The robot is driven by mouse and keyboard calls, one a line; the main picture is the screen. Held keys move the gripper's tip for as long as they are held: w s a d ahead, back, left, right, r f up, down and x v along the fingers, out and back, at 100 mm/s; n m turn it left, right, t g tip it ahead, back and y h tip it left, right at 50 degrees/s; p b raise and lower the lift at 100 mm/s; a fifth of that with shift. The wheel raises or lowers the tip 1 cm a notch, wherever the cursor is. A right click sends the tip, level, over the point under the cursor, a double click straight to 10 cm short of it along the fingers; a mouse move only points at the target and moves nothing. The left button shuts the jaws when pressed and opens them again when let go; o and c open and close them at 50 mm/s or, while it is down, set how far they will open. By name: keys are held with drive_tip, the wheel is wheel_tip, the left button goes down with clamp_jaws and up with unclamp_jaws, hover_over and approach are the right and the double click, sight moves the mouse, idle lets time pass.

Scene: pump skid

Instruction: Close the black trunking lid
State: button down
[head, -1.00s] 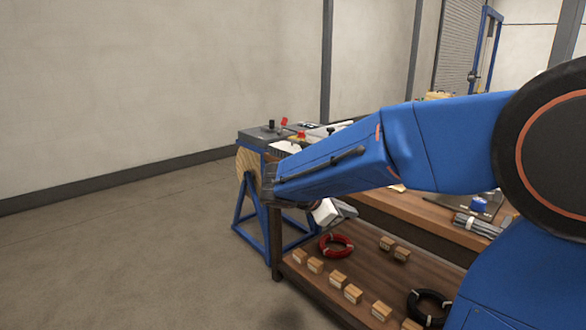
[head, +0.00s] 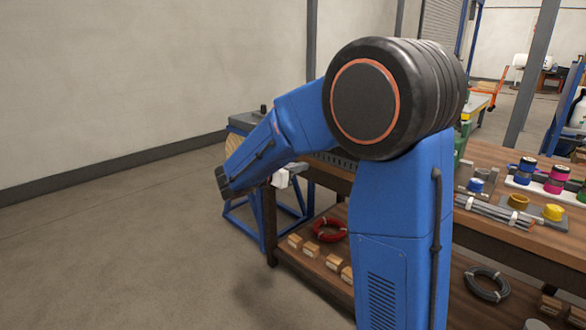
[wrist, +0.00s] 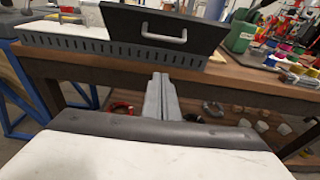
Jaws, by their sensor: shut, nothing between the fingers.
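The black trunking lid (wrist: 165,28) stands raised and tilted at the top of the wrist view, with a pale grey bar handle (wrist: 164,34) on its face. Below it runs the grey slotted trunking (wrist: 90,44) along the bench edge, its left part showing a white inside. In the head view, a short piece of the slotted trunking (head: 336,160) shows behind my arm, and the lid is hidden. My gripper (wrist: 160,78) is shut and empty. In the wrist view its fingertips appear just below the trunking, apart from the lid and handle.
The wooden bench (head: 485,158) carries spools, grey bars (head: 495,212) and a green container (wrist: 240,37). Its lower shelf holds a red coil (head: 329,229), a black coil (head: 487,283) and small boxes. A blue stand (head: 240,215) is at the bench's left end. Floor to the left is clear.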

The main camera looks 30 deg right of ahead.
drive_tip(key=w+d+r, duration=0.2)
drive_tip(key=d, duration=0.4)
drive_tip(key=shift+w+r, duration=0.15)
drive_tip(key=shift+r, duration=0.25)
drive_tip(key=shift+d+r, duration=0.1)
drive_tip(key=shift+d, duration=0.05)
